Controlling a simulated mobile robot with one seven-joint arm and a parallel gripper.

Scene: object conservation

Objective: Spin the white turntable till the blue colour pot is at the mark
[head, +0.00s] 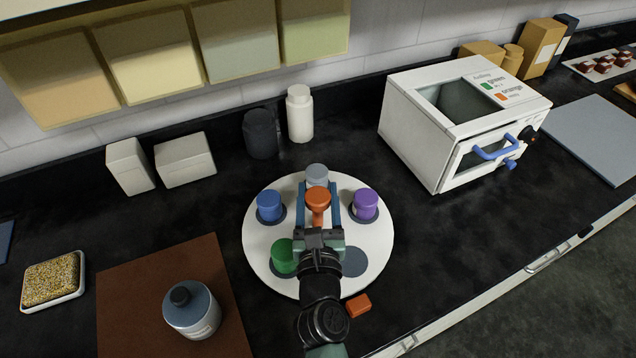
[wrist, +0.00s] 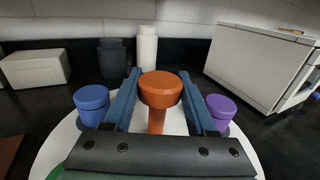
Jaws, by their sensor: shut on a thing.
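The white turntable (head: 262,238) lies on the black counter. The blue pot (head: 269,205) sits at its left; it also shows at left in the wrist view (wrist: 92,101). A grey-blue pot (head: 316,173) is at the back, a purple pot (head: 365,204) at the right, also in the wrist view (wrist: 221,107), and a green pot (head: 283,255) at the front left, partly behind my gripper. A dark round spot (head: 353,262) at front right is empty. My gripper (head: 318,197) is shut on the orange centre knob (wrist: 160,88). A small orange block (head: 358,305), perhaps the mark, lies beside the front rim.
A white oven (head: 420,135) with a blue handle stands at back right. Dark (head: 260,135) and white (head: 299,115) bottles stand behind the turntable. A brown board (head: 130,290) with a grey-blue bottle (head: 192,312) is at left. Counter between turntable and oven is clear.

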